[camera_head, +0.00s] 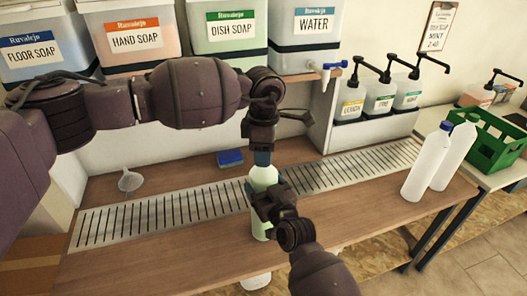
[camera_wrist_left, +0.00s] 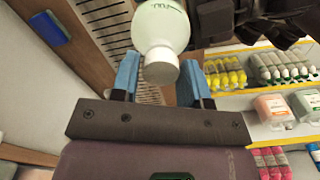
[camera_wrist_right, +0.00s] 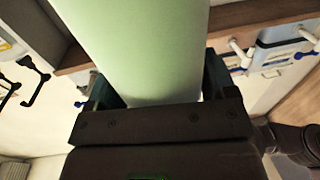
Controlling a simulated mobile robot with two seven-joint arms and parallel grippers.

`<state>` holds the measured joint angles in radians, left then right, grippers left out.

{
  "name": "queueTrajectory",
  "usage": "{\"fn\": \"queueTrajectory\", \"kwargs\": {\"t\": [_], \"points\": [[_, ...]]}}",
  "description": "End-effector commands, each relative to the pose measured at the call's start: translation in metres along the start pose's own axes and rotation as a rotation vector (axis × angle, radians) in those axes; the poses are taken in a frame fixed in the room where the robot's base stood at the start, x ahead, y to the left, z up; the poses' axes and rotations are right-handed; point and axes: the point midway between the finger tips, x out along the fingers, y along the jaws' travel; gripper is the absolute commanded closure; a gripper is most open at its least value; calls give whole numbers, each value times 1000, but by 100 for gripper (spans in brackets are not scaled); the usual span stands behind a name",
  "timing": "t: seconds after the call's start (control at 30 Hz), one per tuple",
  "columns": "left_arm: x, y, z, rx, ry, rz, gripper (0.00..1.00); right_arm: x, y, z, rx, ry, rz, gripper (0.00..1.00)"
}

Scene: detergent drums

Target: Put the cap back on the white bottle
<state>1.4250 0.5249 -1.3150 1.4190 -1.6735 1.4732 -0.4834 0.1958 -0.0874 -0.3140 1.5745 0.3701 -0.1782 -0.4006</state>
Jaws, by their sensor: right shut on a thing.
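My left gripper (camera_head: 262,157) points down at the bottle's top. In the left wrist view, a whitish cap (camera_wrist_left: 161,66) sits at the bottle's neck end, between the blue fingertips of my left gripper (camera_wrist_left: 160,80). These fingers look open, with a narrow gap beside the cap. Whether it is fully seated cannot be told.
Two white bottles (camera_head: 424,165) stand at the counter's right end by a green crate (camera_head: 490,140). A funnel (camera_head: 130,180) and a blue sponge (camera_head: 230,158) lie behind the strip. Labelled drums (camera_head: 225,47) and pump dispensers (camera_head: 380,104) line the back.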

Motion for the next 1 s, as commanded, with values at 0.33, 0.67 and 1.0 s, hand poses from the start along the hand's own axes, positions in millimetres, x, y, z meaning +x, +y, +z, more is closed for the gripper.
{"fn": "queueTrajectory", "kwargs": {"t": [0.33,0.67,1.0], "points": [[0,0,0,-2,0,-1,36,0,0,1,0,-1,0,89],[-26,0,0,-1,-1,2,36,0,0,1,-1,-2,0,89],[-90,0,0,-3,-1,2,36,0,0,1,-1,-2,0,89]]}}
